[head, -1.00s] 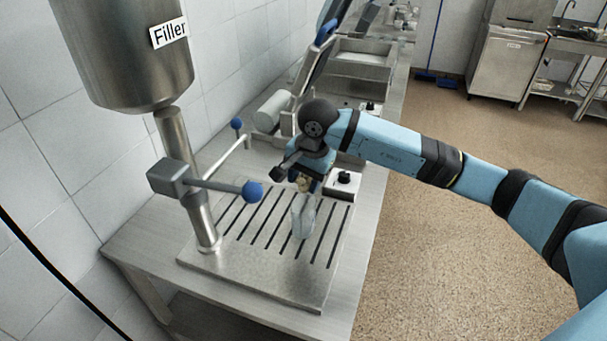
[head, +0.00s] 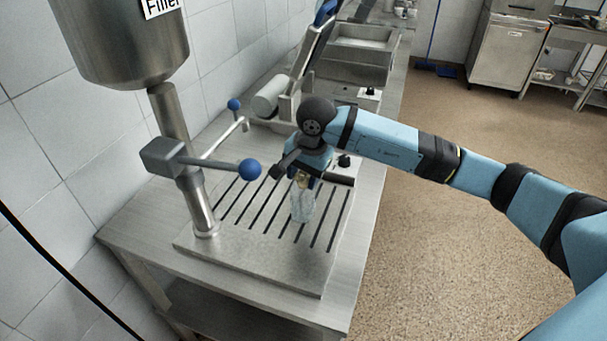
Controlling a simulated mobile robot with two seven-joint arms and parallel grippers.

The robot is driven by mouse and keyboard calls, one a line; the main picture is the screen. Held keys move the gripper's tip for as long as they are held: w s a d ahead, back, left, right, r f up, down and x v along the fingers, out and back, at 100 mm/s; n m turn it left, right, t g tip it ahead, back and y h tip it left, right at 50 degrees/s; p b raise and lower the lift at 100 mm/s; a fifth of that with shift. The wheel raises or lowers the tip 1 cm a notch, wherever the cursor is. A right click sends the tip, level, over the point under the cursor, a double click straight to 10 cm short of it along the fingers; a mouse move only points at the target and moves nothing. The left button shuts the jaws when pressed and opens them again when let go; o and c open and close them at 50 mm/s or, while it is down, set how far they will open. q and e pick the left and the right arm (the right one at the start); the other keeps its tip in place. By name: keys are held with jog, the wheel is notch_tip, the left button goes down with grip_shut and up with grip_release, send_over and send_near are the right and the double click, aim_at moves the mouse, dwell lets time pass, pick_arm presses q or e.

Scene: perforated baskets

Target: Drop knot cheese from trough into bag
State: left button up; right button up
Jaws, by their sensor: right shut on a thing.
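My right gripper (head: 303,180) is low over the slotted steel plate of the filler and is shut on a clear, bag-like thing (head: 302,207). This hangs upright below the fingers, and I cannot tell whether its lower end touches the plate. A small yellowish patch shows at its top between the fingers; I cannot tell what it is. A steel basin (head: 348,72) stands farther back along the counter; I cannot tell whether it is the trough. No knot cheese can be made out. My left gripper is not in view.
The steel filler tank (head: 125,50) hangs at the upper left, above its post. A lever with a blue knob (head: 249,169) reaches out just left of my right gripper. The slotted plate (head: 255,262) is clear at its front. Open floor lies to the right.

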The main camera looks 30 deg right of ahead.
jog(key=o, duration=1.4)
jog(key=shift+o, duration=0.2)
jog(key=shift+r, duration=0.1)
jog(key=shift+r, duration=0.2)
jog(key=shift+r+p, duration=1.05)
jog(key=shift+r, duration=1.2)
jog(key=shift+r+p, duration=0.55)
jog(key=shift+r, duration=0.95)
